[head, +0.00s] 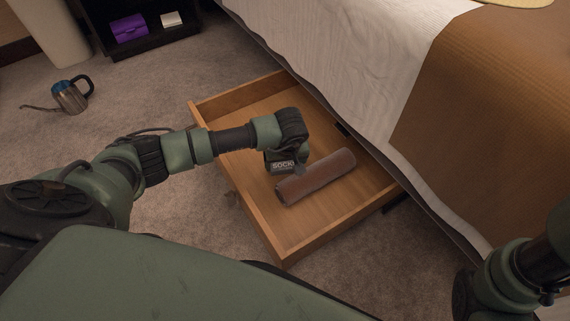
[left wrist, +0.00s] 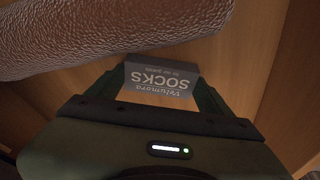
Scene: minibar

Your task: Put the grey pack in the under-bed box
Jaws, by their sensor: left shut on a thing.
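The grey pack (head: 283,166), printed "SOCKS", is between the fingers of my left gripper (head: 285,160) in the head view. It also shows in the left wrist view (left wrist: 158,82), with a finger on each side of it. My left gripper is shut on it, inside the outline of the wooden under-bed box (head: 265,230). I cannot tell whether the pack touches the box floor. The box is pulled out beside the bed. My right gripper is not in view; only part of my right arm shows at the lower right.
A brown rolled thing (head: 316,178) lies in the box, close to the right of the pack. The bed (head: 350,60) borders the box at the upper right. A metal kettle (head: 70,96) stands on the carpet at left. A dark shelf (head: 150,35) holds a purple box (head: 129,27).

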